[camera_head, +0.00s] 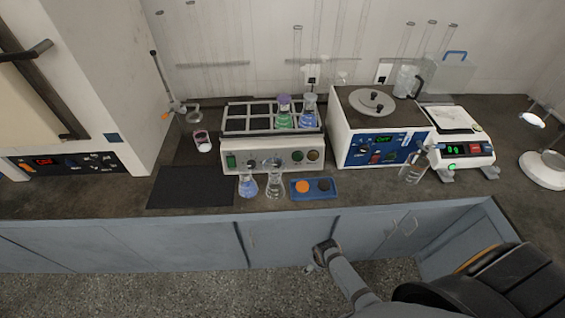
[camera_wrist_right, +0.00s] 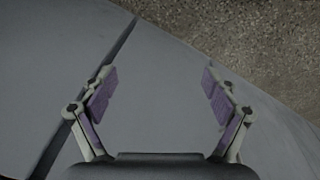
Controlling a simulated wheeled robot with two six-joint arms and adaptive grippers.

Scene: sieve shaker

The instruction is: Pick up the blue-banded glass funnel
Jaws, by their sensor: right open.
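I cannot clearly make out a blue-banded glass funnel in the head view. Two small clear glass vessels, one with blue contents (camera_head: 248,187) and one clear (camera_head: 274,186), stand side by side on the bench in front of the shaker. Both look like conical flasks. My right gripper (camera_wrist_right: 159,95) is open and empty in the right wrist view, with its purple pads apart and grey cabinet and floor beyond. In the head view my right arm reaches up from the lower right, below the bench edge. My left gripper is not in view.
The shaker (camera_head: 270,156) carries a green flask (camera_head: 284,120) and a blue flask (camera_head: 308,117). A white centrifuge (camera_head: 347,145), a balance (camera_head: 455,151) and a glass beaker (camera_head: 412,174) stand right. A blue tray (camera_head: 314,195) lies in front. A black mat (camera_head: 190,188) is bare.

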